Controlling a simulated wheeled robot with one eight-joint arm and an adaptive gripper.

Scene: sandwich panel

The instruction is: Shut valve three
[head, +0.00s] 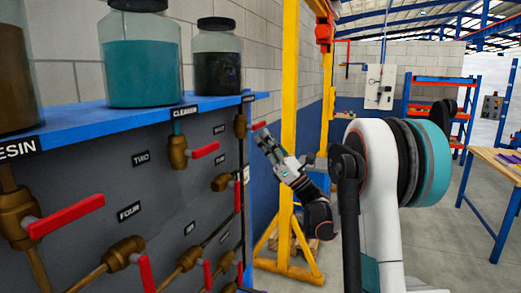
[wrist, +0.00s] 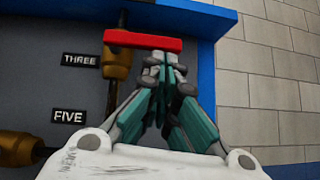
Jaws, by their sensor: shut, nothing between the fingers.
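Valve three is a brass valve (wrist: 117,62) beside the THREE label (wrist: 80,59) in the wrist view, on a vertical pipe. Its red handle (wrist: 143,41) points right, across the pipe. In the head view its body (head: 240,126) and red handle (head: 258,126) show at the panel's far end. My gripper (head: 263,137) is shut and empty, just below the handle there. In the wrist view the gripper's fingertips (wrist: 165,66) sit at the lower side of the handle's right half. I cannot tell whether they touch it.
Other red-handled valves, such as valve two (head: 178,152) and valve four (head: 122,252), line the grey panel (head: 90,175). A blue shelf (head: 150,115) above carries jars. A yellow frame (head: 289,110) stands behind my gripper. A FIVE label (wrist: 69,117) is lower left.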

